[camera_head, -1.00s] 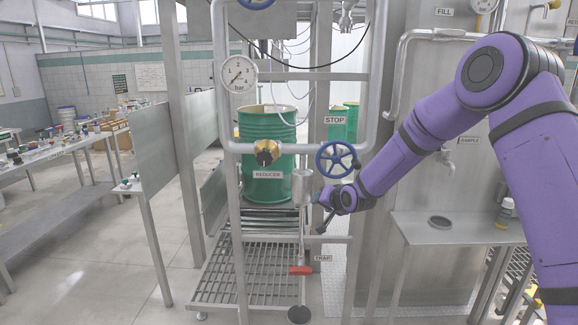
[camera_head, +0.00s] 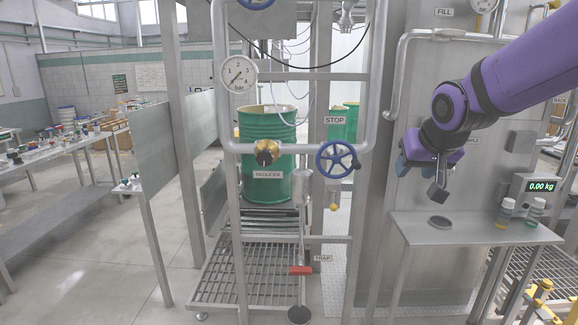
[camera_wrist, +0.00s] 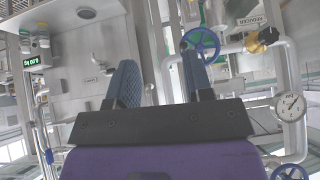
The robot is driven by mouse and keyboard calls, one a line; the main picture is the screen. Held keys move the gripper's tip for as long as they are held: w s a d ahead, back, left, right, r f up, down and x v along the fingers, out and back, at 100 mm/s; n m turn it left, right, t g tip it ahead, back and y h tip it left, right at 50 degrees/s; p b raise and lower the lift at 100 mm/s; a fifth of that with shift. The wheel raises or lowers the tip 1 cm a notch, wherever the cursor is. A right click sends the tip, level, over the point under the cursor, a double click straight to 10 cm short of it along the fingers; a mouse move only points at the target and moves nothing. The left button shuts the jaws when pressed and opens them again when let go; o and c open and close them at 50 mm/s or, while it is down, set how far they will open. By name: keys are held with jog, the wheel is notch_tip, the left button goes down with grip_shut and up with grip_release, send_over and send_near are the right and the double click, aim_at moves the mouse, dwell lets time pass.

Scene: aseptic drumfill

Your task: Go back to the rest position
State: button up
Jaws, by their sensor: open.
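My purple arm reaches in from the right in the head view. My gripper (camera_head: 420,172) hangs in the air in front of the steel tank panel, above the small steel shelf. In the wrist view, the two blue-padded fingers of my gripper (camera_wrist: 160,78) stand wide apart with nothing between them. My gripper is to the right of the blue STOP handwheel (camera_head: 337,159) and apart from it. The handwheel also shows beyond the right finger in the wrist view (camera_wrist: 201,46).
A pipe frame (camera_head: 230,200) with a gauge (camera_head: 238,74) and red-handled trap valve (camera_head: 300,270) stands left, before a green drum (camera_head: 266,125).

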jog(key=s+d+g, duration=0.1)
jog(key=s+d, duration=0.1)
jog(key=s, duration=1)
jog(key=s+d+g, duration=0.1)
jog(key=s+d, duration=0.2)
jog(key=s, duration=0.9)
jog(key=shift+s+r+n+g, duration=0.3)
jog(key=shift+s+r, duration=0.05)
jog(key=shift+r, duration=0.1)
